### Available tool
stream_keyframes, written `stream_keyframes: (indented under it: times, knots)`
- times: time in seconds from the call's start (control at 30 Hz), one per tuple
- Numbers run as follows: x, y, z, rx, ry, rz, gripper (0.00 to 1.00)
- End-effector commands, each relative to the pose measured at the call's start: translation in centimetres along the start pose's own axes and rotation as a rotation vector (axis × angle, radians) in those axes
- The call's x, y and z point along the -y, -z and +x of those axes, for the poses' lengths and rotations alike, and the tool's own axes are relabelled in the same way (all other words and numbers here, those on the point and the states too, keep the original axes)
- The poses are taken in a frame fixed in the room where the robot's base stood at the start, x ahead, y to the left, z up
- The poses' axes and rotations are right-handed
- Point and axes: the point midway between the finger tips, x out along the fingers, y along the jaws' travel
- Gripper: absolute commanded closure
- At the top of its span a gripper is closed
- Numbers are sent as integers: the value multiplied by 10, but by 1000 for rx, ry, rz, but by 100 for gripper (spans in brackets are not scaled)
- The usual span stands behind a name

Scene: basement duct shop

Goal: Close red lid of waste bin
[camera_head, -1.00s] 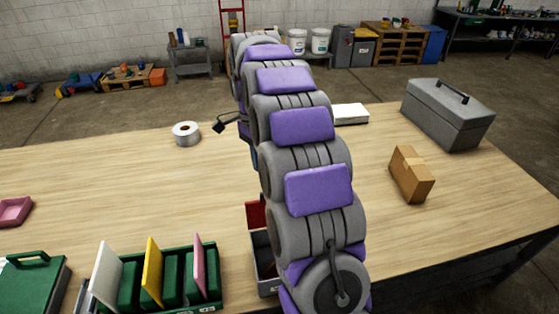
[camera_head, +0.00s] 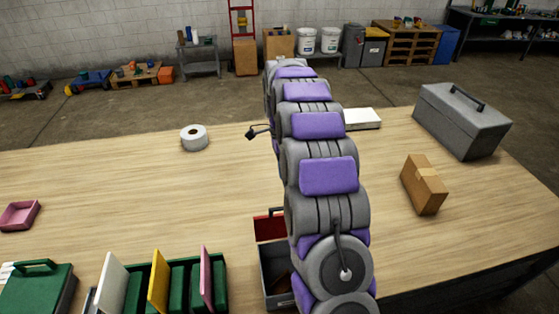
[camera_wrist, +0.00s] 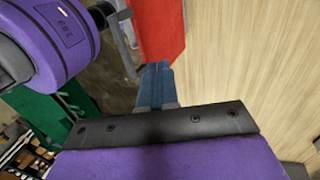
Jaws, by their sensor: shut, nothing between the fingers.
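The waste bin (camera_head: 275,262) is a grey box at the front middle of the table, partly hidden behind my arm. Its red lid (camera_head: 268,229) stands open along the far side of the bin. In the wrist view the red lid (camera_wrist: 158,28) fills the top middle. My gripper (camera_wrist: 156,78) shows there as blue fingers, closed together and empty, with the tips close to the lid's lower edge. I cannot tell whether they touch it. In the head view my arm hides the gripper.
A green divider rack (camera_head: 215,283) stands just left of the bin, and a green case (camera_head: 40,290) farther left. A cardboard box (camera_head: 424,185) and grey toolbox (camera_head: 462,120) are at right. A tape roll (camera_head: 194,138) lies behind.

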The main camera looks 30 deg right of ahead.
Motion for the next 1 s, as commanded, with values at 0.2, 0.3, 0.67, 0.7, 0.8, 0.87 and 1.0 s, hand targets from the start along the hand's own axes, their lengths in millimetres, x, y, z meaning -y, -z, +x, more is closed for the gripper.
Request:
stream_keyframes:
  times: [0.2,0.3,0.67,0.7,0.8,0.87,1.0]
  knots:
    - [-3,-6,35,-4,-5,0,100]
    - [-7,-8,48,-6,-4,0,100]
    - [-31,-2,61,0,-1,0,100]
    - [-32,-2,62,0,-2,0,100]
    - [-35,-1,64,0,-3,0,100]
    - [-36,-2,64,0,-3,-1,100]
    - [-36,-3,65,-2,-2,-1,100]
